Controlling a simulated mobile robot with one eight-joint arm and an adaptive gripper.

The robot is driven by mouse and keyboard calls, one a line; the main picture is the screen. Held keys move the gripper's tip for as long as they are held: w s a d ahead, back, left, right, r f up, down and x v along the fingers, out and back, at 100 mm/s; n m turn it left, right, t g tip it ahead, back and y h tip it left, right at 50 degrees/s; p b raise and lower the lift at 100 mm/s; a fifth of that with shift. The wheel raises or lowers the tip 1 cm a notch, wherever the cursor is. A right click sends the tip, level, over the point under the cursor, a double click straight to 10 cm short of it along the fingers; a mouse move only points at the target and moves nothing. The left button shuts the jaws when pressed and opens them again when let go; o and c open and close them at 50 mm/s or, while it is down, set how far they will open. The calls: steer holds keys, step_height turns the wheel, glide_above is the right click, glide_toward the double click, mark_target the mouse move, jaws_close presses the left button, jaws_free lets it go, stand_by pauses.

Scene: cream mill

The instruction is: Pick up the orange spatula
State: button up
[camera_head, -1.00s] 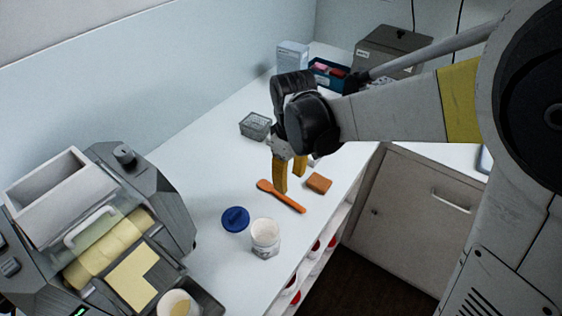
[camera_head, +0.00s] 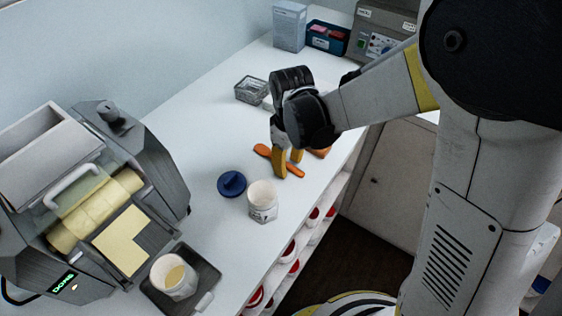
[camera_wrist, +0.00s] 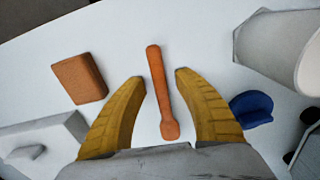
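The orange spatula (camera_head: 264,151) lies flat on the white counter (camera_head: 215,125). In the wrist view the spatula (camera_wrist: 158,85) lies lengthwise between the two yellow fingers of my gripper (camera_wrist: 161,75), with a gap on both sides. My gripper (camera_head: 288,170) is open and points down over the spatula in the head view. Its fingers hide part of the spatula there. Whether the fingertips touch the counter I cannot tell.
An orange-brown block (camera_wrist: 79,78) lies beside the spatula. A blue lid (camera_head: 232,183) and an open white jar (camera_head: 262,202) stand nearby. A wire basket (camera_head: 251,90) is farther back. A grey machine (camera_head: 100,195) fills the left side.

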jaws_close()
